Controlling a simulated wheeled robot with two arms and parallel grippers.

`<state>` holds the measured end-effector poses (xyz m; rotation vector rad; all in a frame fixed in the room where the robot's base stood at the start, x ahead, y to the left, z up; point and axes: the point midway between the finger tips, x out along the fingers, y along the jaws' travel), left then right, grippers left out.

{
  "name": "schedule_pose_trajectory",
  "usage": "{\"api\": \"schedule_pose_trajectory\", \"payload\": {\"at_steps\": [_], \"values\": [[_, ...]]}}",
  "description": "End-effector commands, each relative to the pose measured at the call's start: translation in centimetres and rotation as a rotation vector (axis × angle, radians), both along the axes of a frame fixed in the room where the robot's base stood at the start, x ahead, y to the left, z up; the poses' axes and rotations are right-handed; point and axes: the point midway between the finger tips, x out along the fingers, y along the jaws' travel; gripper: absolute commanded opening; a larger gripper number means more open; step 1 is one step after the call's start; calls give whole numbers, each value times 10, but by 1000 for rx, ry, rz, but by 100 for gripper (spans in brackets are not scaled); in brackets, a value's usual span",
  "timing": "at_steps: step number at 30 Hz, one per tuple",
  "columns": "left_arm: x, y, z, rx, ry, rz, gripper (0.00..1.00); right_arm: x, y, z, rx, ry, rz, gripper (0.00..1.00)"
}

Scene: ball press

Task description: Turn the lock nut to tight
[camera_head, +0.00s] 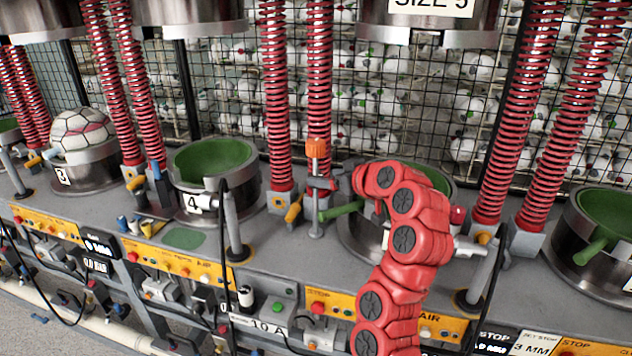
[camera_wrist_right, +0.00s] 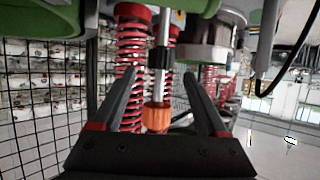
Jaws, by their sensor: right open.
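An upright metal rod (camera_head: 317,205) stands in front of the red springs. It has an orange faceted cap (camera_head: 316,148) at its top and a dark collar lower down; I cannot tell for certain which is the lock nut. In the right wrist view the orange piece (camera_wrist_right: 156,118) appears between my fingers, with the black collar (camera_wrist_right: 160,57) farther along the rod. My right gripper (camera_head: 330,184) is open, beside the rod below the orange cap. In the wrist view its fingers (camera_wrist_right: 160,74) have gaps on both sides of the rod. My left gripper is not in view.
A green-lined press cup (camera_head: 440,180) is partly hidden behind my red right arm. The number 4 cup (camera_head: 215,165) stands to the left, and a ball (camera_head: 80,135) sits in the number 3 cup. Red springs (camera_head: 275,90) stand close behind the rod. A wire mesh fence is behind.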

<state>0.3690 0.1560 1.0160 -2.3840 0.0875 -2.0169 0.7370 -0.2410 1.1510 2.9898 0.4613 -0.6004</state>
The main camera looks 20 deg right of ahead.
Motion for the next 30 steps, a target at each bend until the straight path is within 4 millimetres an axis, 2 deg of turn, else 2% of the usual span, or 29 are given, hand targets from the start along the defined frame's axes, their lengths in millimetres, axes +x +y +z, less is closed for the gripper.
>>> {"api": "schedule_pose_trajectory", "payload": {"at_steps": [3,9,15,23,24,30], "values": [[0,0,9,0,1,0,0,18,6,-6,0,5,1,76],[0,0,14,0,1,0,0,39,12,-14,-1,0,-1,76],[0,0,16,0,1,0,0,49,15,-19,-1,-2,-1,76],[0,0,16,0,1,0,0,50,15,-20,-1,-3,-1,76],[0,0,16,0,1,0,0,49,15,-20,-1,-3,-1,74],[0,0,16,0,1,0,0,49,15,-20,-1,-3,-1,38]]}}
